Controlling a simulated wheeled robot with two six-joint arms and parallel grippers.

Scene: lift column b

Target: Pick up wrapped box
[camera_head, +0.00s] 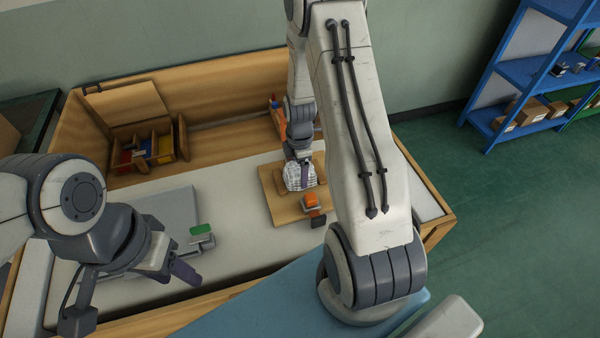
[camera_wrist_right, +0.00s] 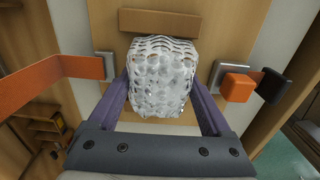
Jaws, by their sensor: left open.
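The wrapped box (camera_head: 299,177), a block covered in clear and white bubble wrap, is at the wooden board on the right half of the worktable. In the right wrist view the wrapped box (camera_wrist_right: 162,78) fills the space between the two purple fingers of my right gripper (camera_wrist_right: 161,82). The fingertips lie along its two sides; whether they press on it I cannot tell. In the head view my right gripper (camera_head: 304,172) points down at the box and hides part of it. My left gripper (camera_head: 172,262) is open and empty, above the front left of the table.
The wooden board (camera_head: 271,195) carries an orange-handled toggle clamp (camera_head: 311,201); the wrist view shows another orange part (camera_wrist_right: 60,78). A green-handled clamp (camera_head: 201,231) is by the grey plate (camera_head: 165,211). A wooden organizer (camera_head: 165,148) stands at the back left, blue shelving (camera_head: 530,72) far right.

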